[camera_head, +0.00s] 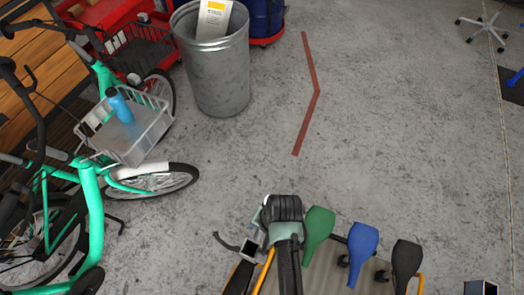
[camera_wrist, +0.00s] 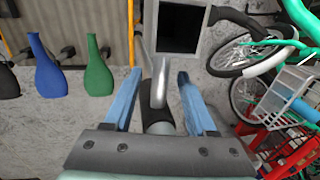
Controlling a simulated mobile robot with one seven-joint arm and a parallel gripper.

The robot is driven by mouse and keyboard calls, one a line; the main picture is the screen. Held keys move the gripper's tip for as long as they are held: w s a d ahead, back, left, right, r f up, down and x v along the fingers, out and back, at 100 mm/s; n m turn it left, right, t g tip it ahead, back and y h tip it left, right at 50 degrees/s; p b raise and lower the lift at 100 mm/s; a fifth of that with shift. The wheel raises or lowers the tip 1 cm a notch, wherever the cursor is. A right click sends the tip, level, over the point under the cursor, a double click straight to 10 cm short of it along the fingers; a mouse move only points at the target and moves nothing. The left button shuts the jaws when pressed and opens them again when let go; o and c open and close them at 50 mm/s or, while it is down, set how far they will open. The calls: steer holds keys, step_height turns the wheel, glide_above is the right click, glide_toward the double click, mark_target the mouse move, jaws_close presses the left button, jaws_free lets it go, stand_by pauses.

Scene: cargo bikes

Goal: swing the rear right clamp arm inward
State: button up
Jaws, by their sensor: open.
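My gripper (camera_wrist: 160,78) is open, with its two blue fingers pointing away from the wrist. A silvery curved metal arm on a dark round base (camera_wrist: 159,84) stands between the fingers in the wrist view. It appears to be the clamp arm, with visible gaps to both fingers; depth and contact cannot be told. In the head view my gripper and wrist (camera_head: 283,212) hide this spot. A square dark-topped post (camera_wrist: 178,27) lies just beyond the fingers, with a dark curved piece (camera_wrist: 238,17) to its right.
A green saddle (camera_head: 318,228), a blue saddle (camera_head: 361,240) and a black saddle (camera_head: 405,262) stand beside my arm. Green bikes (camera_head: 92,205) stand at left. A metal bin (camera_head: 217,70) is at the back.

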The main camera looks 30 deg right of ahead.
jaws_close()
stand_by(1.4)
